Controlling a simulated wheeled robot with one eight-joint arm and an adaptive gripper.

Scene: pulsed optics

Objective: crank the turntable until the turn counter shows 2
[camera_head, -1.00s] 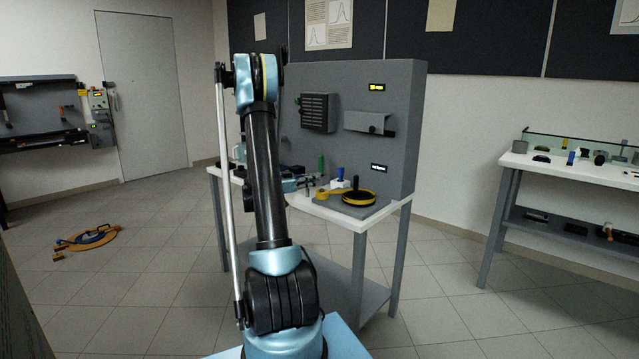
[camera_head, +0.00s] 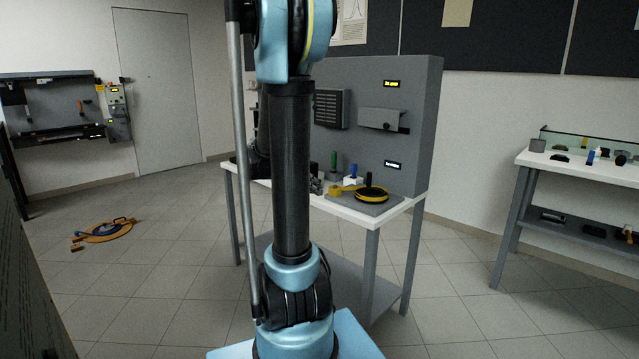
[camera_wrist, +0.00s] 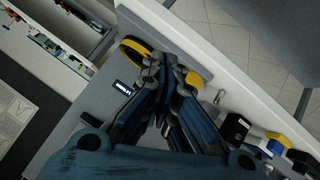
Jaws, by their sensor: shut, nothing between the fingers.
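The turntable (camera_head: 358,194), a black disc with a yellow rim and an upright black crank handle (camera_head: 369,179), sits on a grey plate on the white bench. Part of its yellow and black rim (camera_wrist: 131,49) shows in the wrist view, just left of my gripper's fingertips. My gripper (camera_wrist: 168,63) is shut and empty above the bench; its fingers hide part of what lies below, and contact cannot be told. In the head view my arm hides it. A white-lit display (camera_head: 394,164) and a yellow-lit display (camera_head: 391,84) are on the grey panel, their digits unreadable.
A green post (camera_head: 333,160) and a blue-topped white block (camera_head: 353,174) stand left of the turntable. A grey box (camera_head: 380,119) juts from the panel (camera_head: 424,130) above it. Another bench (camera_head: 530,157) stands right. A wooden round item (camera_head: 105,231) lies on the floor.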

